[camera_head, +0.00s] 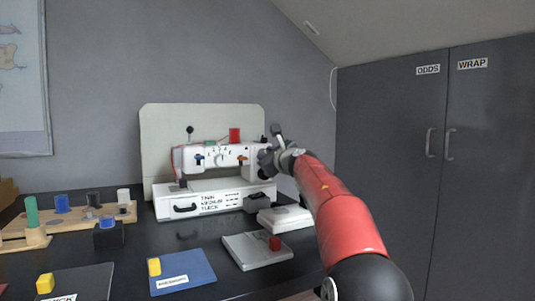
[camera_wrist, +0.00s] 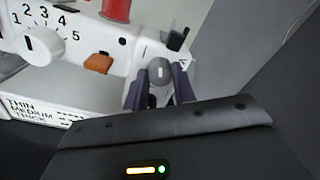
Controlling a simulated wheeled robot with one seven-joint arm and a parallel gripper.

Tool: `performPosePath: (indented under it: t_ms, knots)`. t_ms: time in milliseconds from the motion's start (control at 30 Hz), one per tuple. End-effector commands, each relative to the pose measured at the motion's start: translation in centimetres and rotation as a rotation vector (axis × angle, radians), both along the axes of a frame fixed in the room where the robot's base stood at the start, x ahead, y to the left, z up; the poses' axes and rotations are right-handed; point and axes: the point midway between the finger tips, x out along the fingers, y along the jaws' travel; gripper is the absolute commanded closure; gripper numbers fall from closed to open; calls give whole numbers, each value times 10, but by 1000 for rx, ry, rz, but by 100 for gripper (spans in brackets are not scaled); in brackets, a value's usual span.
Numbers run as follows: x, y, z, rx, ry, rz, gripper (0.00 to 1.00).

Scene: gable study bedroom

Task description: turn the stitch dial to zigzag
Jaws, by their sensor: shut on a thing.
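A white sewing machine (camera_head: 222,157) stands on the dark desk against a pale board. In the wrist view, a round grey dial (camera_wrist: 159,71) with a white mark sits at the right end of the machine's front. My gripper (camera_wrist: 161,82) is shut on this dial, one dark finger on each side. I see no readable stitch label around it. A white knob (camera_wrist: 42,45) with the numbers 1 to 5 around it is farther left, apart from my fingers. In the head view, my gripper (camera_head: 270,160) is at the machine's right end and hides the dial.
An orange lever (camera_wrist: 99,63) and a red spool (camera_wrist: 116,10) are left of my fingers; a black part (camera_wrist: 176,39) is close by at the upper right. A blue booklet (camera_head: 182,272) and a grey case (camera_head: 257,251) lie in front. Grey cupboards (camera_head: 490,170) stand right.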

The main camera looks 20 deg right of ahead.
Motion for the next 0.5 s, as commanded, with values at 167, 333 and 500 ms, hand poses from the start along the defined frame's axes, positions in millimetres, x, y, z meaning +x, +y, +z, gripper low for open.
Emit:
performPosePath:
  t_ms: [167,333,500]
  knots:
    - [0,1,3,146,7,1,96]
    - [0,1,4,307,12,1,96]
    - [0,0,5,469,17,0,96]
